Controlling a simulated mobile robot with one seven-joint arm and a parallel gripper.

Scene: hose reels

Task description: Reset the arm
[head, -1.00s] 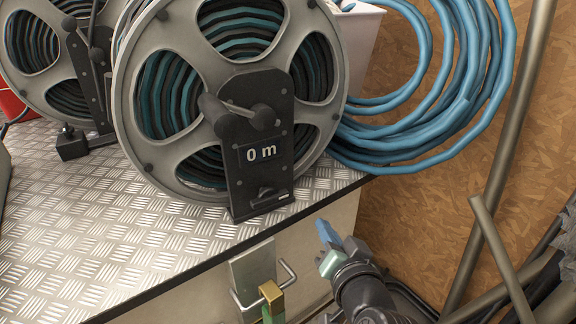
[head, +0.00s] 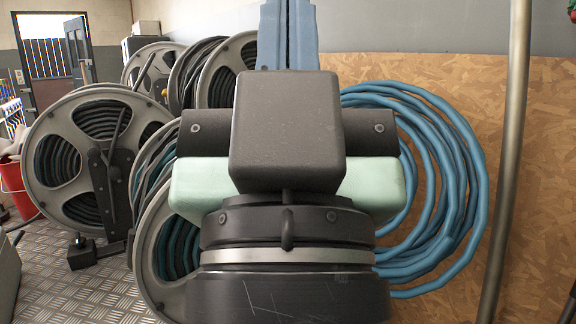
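My gripper (head: 289,30) is raised upright close in front of the head camera and fills the middle of the picture. Its dark housing and pale green body are seen from behind. Its two blue fingers point up, side by side and close together, with nothing seen between them. Their tips reach the top edge of the picture. My gripper is apart from the reels and hose and hides much of the near hose reel (head: 160,245) behind it.
Another hose reel (head: 60,150) stands at the left on the metal tread-plate surface (head: 65,290), with more reels behind. A coiled blue hose (head: 465,180) hangs on the chipboard wall (head: 540,150). A metal pole (head: 508,160) stands at the right. A red bucket (head: 15,190) is far left.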

